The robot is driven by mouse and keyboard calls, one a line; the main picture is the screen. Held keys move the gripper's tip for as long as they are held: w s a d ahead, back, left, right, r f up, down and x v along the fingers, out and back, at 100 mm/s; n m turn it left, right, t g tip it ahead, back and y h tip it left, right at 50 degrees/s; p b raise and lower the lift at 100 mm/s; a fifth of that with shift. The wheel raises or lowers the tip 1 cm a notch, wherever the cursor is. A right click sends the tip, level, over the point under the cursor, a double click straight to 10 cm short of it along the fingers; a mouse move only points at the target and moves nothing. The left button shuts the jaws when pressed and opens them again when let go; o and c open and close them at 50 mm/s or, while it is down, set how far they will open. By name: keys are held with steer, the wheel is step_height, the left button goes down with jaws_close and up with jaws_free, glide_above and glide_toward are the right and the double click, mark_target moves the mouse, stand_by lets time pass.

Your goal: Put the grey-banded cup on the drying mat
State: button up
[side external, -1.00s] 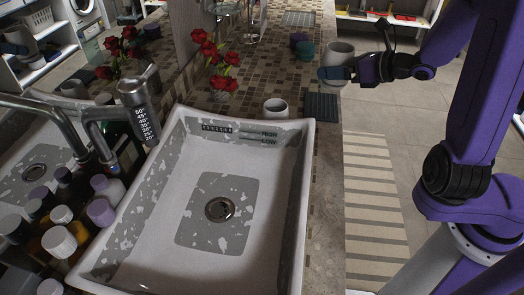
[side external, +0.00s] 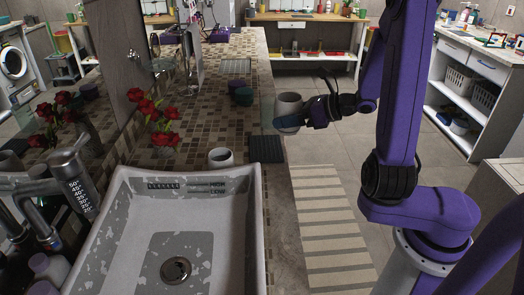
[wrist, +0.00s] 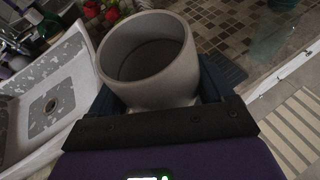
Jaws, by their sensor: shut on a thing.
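My gripper (side external: 289,124) is shut on a light grey cup (side external: 288,105) and holds it upright in the air. In the wrist view the cup (wrist: 150,60) is seen from above its rim, with its inside empty; I cannot make out a band on it. The dark, ribbed drying mat (side external: 266,149) lies on the counter's right edge and is bare in the side view. The held cup shows above and slightly right of the mat there, apart from it. A second, pale cup (side external: 221,159) stands on the counter left of the mat.
A worn white sink (side external: 140,235) lies in front of the mat, with a tap (side external: 70,180) at its left. Red flowers (side external: 155,120) and teal and purple cups (side external: 241,95) stand farther back. The counter ends just right of the mat.

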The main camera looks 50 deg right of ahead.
steer(key=shift+s+d+f+n+y, duration=0.25)
steer(key=shift+s+d, duration=0.15)
steer(key=shift+d, duration=0.2)
steer(key=shift+s+d+f+n+y, duration=0.15)
steer(key=shift+s+d+f+y, duration=0.1)
steer(key=shift+s+d, duration=0.25)
steer(key=shift+w+d+f, duration=0.15)
steer(key=shift+w+f, duration=0.05)
steer(key=shift+w, duration=0.35)
steer(key=shift+w+d+f, duration=0.1)
steer(key=shift+w+f, duration=0.1)
steer(key=shift+w, duration=0.3)
steer(key=w+f, duration=0.3)
steer(key=w, duration=0.4)
glide_above(266, 147)
steer(key=f, duration=0.5)
steer(key=shift+s+f, duration=0.25)
steer(key=shift+f, duration=0.05)
steer(key=shift+w+f, duration=0.2)
steer(key=shift+f, duration=1.55)
steer(key=shift+f, duration=0.1)
steer(key=o, duration=1.4)
